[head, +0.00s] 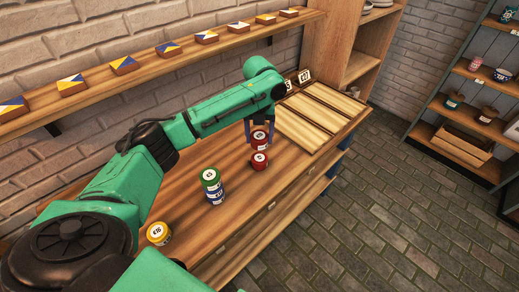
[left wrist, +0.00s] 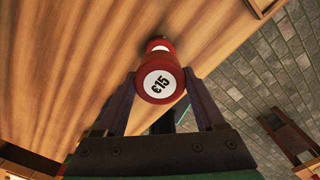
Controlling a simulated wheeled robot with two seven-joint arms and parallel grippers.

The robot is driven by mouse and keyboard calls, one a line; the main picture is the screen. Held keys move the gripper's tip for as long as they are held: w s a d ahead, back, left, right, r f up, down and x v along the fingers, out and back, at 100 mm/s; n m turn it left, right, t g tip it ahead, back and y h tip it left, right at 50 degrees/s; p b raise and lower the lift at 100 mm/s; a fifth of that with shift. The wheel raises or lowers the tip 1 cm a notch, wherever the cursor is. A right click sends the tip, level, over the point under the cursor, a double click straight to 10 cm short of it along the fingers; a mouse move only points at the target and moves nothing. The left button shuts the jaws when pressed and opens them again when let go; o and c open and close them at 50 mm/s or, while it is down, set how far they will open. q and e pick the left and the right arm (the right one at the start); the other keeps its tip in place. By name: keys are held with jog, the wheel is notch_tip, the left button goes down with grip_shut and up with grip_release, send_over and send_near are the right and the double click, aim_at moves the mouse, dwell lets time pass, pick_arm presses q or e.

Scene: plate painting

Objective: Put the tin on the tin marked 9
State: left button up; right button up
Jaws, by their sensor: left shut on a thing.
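My left gripper (head: 259,136) reaches down over the wooden counter. It is shut on a red tin (head: 259,145), whose round white label reads 15 in the left wrist view (left wrist: 160,84). A second red tin (head: 260,161) is close to the held one, nearer the counter's front edge in the head view; its label is too small to read surely. It is partly hidden behind the held tin in the left wrist view (left wrist: 159,45). A green tin (head: 211,177) sits on a blue tin (head: 215,196). I cannot clearly read which tin is marked 9. My right gripper is not in view.
A yellow tin (head: 158,232) stands at the lower left of the counter (head: 235,225). A light wooden slatted panel (head: 312,118) and small number cards (head: 304,76) are at the right end. A wall shelf (head: 140,66) holds patterned blocks. The counter between the stack and red tins is clear.

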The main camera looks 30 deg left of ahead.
aim_at(260, 158)
pick_arm(q)
notch_tip(260, 158, down, 6)
jog(key=shift+f, duration=0.15)
jog(key=shift+f, duration=0.1)
jog(key=o, duration=1.5)
jog(key=shift+p, duration=0.3)
notch_tip(260, 158, up, 12)
jog(key=shift+r+b, duration=0.15)
jog(key=shift+b, duration=0.55)
jog(key=shift+s+d, duration=0.1)
